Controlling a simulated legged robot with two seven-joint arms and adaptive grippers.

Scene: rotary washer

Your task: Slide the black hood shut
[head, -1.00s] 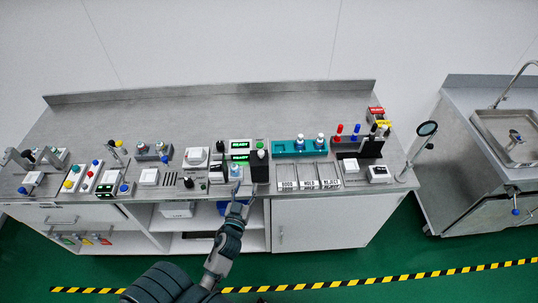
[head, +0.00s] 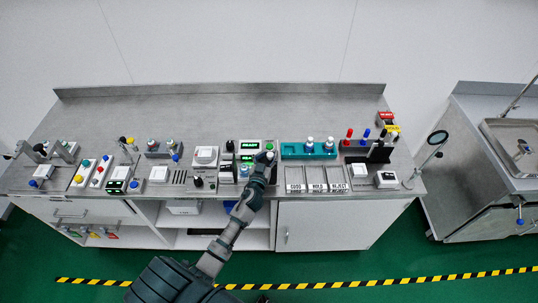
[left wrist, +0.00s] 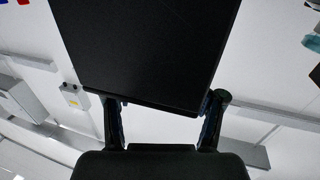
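The black hood (left wrist: 150,45) fills the upper middle of the left wrist view as a broad dark panel with a straight lower edge. In the head view it is mostly hidden behind my left gripper (head: 265,163), which is at the right side of the machine with green-lit displays (head: 249,145). The wrist view shows the two fingers of my left gripper (left wrist: 163,117) spread apart, with the hood's lower edge close in front of or between them. I cannot tell whether they touch it. My right gripper is not in view.
A teal rack (head: 293,151) with white-capped bottles stands just right of the gripper. Labelled trays (head: 314,180) lie in front of it. A white switch box (head: 205,156) and a black knob (head: 197,181) are to the left. The back of the counter (head: 200,110) is clear.

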